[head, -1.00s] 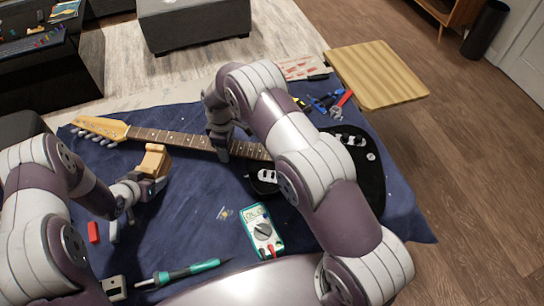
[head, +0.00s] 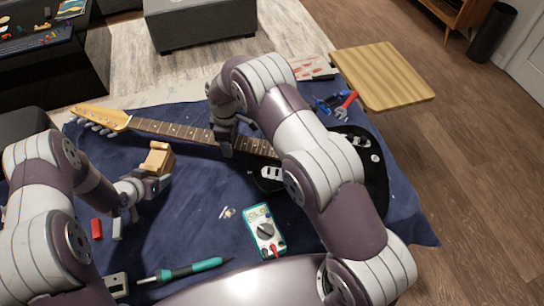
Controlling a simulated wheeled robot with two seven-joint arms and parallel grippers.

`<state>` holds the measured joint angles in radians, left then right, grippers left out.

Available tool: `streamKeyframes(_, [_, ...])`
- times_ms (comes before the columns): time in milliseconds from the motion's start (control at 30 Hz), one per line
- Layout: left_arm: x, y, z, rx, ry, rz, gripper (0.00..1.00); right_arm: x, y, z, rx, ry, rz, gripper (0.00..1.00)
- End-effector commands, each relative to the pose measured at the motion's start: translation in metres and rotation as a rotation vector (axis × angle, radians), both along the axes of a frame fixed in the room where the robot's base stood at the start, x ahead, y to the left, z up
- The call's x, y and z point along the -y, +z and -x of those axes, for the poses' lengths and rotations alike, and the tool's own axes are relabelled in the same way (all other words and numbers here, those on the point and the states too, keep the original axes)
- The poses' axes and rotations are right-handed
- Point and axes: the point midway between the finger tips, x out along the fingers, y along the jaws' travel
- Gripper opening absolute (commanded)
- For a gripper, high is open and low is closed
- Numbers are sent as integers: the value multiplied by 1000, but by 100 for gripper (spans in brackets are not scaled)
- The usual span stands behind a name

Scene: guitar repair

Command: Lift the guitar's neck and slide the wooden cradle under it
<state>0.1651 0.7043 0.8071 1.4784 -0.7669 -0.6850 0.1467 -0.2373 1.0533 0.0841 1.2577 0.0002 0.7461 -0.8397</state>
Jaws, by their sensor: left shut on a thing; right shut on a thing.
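The guitar lies across the blue cloth, its neck (head: 172,131) running from the headstock (head: 98,115) at upper left to the black body (head: 374,178) at right. My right gripper (head: 226,148) is shut on the neck near the body; its arm hides part of the body. The wooden cradle (head: 157,158) is a small light-brown block in front of the neck, apart from it in the picture. Whether the neck is clear of the cloth is hard to tell.
A teal multimeter (head: 264,230) lies in front of the guitar body. A soldering iron (head: 190,270) and a red block (head: 97,229) lie near the front. Pliers and a red-handled tool (head: 347,103) lie behind the body. A wooden board (head: 385,75) is at the back right.

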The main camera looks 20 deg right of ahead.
Motion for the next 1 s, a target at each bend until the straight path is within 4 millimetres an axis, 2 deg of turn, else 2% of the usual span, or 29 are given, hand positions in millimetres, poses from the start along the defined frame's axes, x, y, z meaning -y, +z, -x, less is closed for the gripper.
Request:
streamKeyframes(67, [0, 1, -1, 2, 0, 0, 36, -1, 8, -3, 10, 1, -2, 5])
streamKeyframes(533, [0, 1, -1, 2, 0, 0, 36, -1, 10, -3, 9, 1, -2, 5])
streamKeyframes(1000, [0, 1, -1, 2, 0, 0, 36, 0, 21, -2, 9, 1, -2, 5])
